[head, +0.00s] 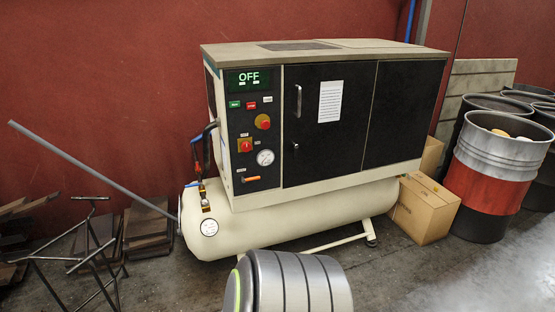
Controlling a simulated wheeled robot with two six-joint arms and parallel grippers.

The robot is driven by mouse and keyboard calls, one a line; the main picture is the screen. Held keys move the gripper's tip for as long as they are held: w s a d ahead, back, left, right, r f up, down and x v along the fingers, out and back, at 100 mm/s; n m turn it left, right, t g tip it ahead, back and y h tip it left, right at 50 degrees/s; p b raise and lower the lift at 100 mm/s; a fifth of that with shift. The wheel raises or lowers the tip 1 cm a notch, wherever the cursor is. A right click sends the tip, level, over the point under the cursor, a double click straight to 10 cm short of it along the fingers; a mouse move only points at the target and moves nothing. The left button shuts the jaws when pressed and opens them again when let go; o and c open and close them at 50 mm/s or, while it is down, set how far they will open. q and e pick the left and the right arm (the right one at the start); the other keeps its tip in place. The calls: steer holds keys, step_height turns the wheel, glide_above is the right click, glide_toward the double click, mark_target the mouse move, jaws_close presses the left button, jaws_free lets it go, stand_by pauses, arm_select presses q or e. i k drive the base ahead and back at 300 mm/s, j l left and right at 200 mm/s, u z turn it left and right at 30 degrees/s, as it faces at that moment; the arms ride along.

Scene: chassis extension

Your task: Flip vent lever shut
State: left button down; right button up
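An air compressor (320,168) with black panels stands on a cream tank (275,222) against the wall. A small orange lever (251,179) sits low on its control panel (250,130) and lies about level, under a label too small to read.
The panel display (249,79) reads OFF. A long grey bar (95,172) slants at the left above a metal frame (92,255). Cardboard boxes (424,208) and barrels (497,165) stand at the right. The floor at front right looks clear.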

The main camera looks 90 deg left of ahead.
mark_target(244, 180)
steer(key=j+u, duration=0.25)
steer(key=u, duration=0.2)
steer(key=j+u, duration=0.2)
steer(key=u, duration=0.3)
steer(key=j+u, duration=0.25)
steer(key=u, duration=0.2)
steer(key=i+j+u, duration=0.1)
steer(key=u, duration=0.35)
steer(key=i+j+u, duration=0.35)
steer(key=j, duration=0.3)
steer(key=i+j+u, duration=0.35)
steer(key=i+j, duration=0.15)
steer(key=i, duration=0.15)
